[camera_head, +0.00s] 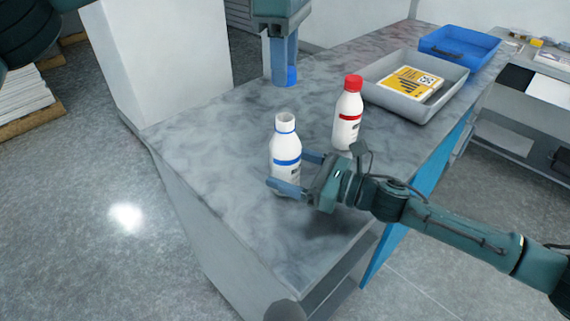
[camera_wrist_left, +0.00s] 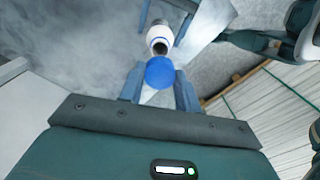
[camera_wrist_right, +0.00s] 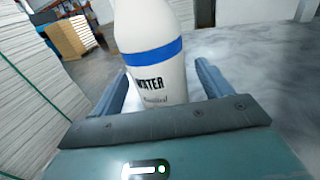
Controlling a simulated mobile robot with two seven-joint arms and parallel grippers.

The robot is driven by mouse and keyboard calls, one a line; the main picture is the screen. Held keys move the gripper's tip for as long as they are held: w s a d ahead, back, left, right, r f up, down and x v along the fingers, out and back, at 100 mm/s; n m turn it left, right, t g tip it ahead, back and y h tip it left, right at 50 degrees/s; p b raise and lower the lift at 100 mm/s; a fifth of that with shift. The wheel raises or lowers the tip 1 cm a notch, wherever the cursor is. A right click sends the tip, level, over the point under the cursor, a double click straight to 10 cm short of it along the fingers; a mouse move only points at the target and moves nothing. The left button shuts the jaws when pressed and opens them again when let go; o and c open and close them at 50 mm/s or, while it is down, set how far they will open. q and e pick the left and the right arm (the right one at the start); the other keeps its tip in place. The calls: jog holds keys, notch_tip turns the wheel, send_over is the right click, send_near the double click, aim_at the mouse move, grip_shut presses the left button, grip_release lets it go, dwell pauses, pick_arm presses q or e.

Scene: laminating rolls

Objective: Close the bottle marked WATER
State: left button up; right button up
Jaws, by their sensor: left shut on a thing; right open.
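The WATER bottle (camera_head: 285,147) is white with a blue band and stands upright and uncapped on the marbled counter (camera_head: 225,125). Its label reads WATER in the right wrist view (camera_wrist_right: 150,65). My right gripper (camera_head: 290,172) is open, its fingers on either side of the bottle's lower body. My left gripper (camera_head: 284,78) is shut on a blue cap (camera_head: 291,76), held above the counter behind the bottle. In the left wrist view the cap (camera_wrist_left: 159,72) shows between the fingertips, with the open bottle neck (camera_wrist_left: 158,44) beyond it.
A white bottle with a red cap (camera_head: 348,112) stands to the right of the WATER bottle. A grey tray (camera_head: 375,98) holding a yellow-and-white box (camera_head: 411,84) and a blue tray (camera_head: 455,58) stand at the back right. The counter's left part is clear.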

jog(key=shift+x, duration=0.95)
jog(key=shift+c, duration=0.6)
jog(key=c, duration=1.3)
pick_arm(q)
jog(key=shift+d+f, duration=0.1)
jog(key=shift+f, duration=2.35)
pick_arm(e)
jog(key=shift+c, duration=0.3)
